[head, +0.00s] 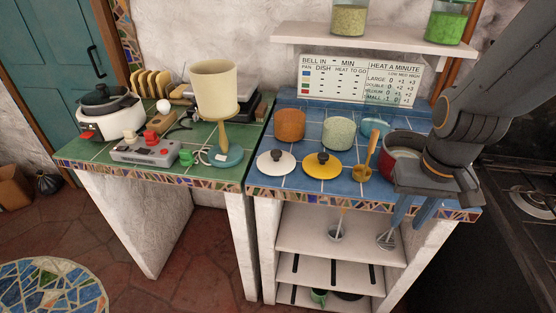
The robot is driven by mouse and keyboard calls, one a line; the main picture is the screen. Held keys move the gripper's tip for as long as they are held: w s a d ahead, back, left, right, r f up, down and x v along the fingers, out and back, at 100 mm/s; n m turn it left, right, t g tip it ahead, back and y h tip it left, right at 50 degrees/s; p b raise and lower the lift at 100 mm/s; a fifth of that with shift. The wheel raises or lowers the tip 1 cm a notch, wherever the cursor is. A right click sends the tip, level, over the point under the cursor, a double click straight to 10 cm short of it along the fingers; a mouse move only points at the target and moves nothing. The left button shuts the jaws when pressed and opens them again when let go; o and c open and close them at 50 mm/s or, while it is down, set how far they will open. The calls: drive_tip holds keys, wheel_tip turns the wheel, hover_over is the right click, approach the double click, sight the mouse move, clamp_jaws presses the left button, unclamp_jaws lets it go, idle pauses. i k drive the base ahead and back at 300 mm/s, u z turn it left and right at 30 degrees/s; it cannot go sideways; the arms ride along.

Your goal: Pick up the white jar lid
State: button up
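The white jar lid (270,168) lies flat on the blue tiled counter, near its front left edge. It is a round white disc with a dark knob on top. A similar yellow lid (322,172) lies just to its right, close beside it. My gripper (406,224) hangs at the right, in front of the counter's right part, well away from the white lid. Its two fingers point down with a gap between them, and nothing shows in the gap.
Behind the lids stand an orange jar (290,125), a pale green jar (338,133) and a teal dish (375,127). A wooden utensil (362,170) stands right of the yellow lid. A red pot (403,141) is partly behind my arm. A lamp (214,90) stands left.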

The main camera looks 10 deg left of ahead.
sight(275, 162)
drive_tip(key=z, duration=3.15)
drive_tip(key=k, duration=2.15)
drive_tip(key=u, duration=2.4)
drive_tip(key=i, duration=0.35)
drive_tip(key=u, duration=0.15)
